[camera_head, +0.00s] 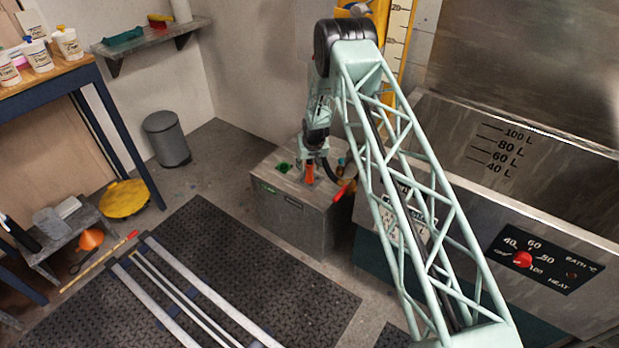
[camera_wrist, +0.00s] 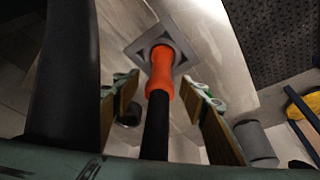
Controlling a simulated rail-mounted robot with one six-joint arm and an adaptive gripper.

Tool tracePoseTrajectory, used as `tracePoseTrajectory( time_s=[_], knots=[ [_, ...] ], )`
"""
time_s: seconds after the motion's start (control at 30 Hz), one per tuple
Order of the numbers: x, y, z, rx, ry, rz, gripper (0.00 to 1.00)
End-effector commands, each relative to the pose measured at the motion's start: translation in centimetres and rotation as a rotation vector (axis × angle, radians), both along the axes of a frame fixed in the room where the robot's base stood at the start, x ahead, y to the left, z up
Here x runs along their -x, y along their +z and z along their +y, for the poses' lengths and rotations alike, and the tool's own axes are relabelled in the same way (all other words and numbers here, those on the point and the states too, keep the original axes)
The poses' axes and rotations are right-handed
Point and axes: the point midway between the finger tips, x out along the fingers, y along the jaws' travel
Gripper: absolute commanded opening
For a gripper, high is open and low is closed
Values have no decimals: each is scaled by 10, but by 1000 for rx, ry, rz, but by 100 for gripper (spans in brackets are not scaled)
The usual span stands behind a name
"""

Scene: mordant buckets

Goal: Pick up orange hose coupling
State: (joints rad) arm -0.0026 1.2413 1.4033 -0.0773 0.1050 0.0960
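The orange hose coupling (camera_wrist: 163,72) sits at the end of a black hose (camera_wrist: 155,125), with its far end in a square grey socket plate (camera_wrist: 136,46). In the head view the coupling (camera_head: 309,172) stands upright at the top of a grey box (camera_head: 290,215). My gripper (camera_wrist: 161,90) is open, with one finger on each side of the coupling and hose. Gaps show between both fingers and the coupling in the wrist view. In the head view my gripper (camera_head: 318,150) is above the box, and its fingers are too small to make out.
A green-rimmed socket (camera_head: 284,167) is beside the coupling. A red-handled part (camera_head: 345,190) sticks out at the box's right. A steel bath (camera_head: 500,140) stands to the right. A thick dark tube (camera_wrist: 65,75) runs along the wrist view's left. The black floor mat (camera_head: 215,260) lies in front.

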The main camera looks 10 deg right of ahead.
Motion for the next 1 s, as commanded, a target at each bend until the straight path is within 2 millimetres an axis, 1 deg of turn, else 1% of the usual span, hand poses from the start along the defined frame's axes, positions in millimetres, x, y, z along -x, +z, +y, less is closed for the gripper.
tracePoseTrajectory(
  time_s=[0.57, 0.67, 1.0],
  knots=[
    [-1, -1, 0, 0, 0, 0, 39],
    [-1, -1, 0, 0, 0, 0, 32],
    [-1, -1, 0, 0, 0, 0, 1]
  ],
)
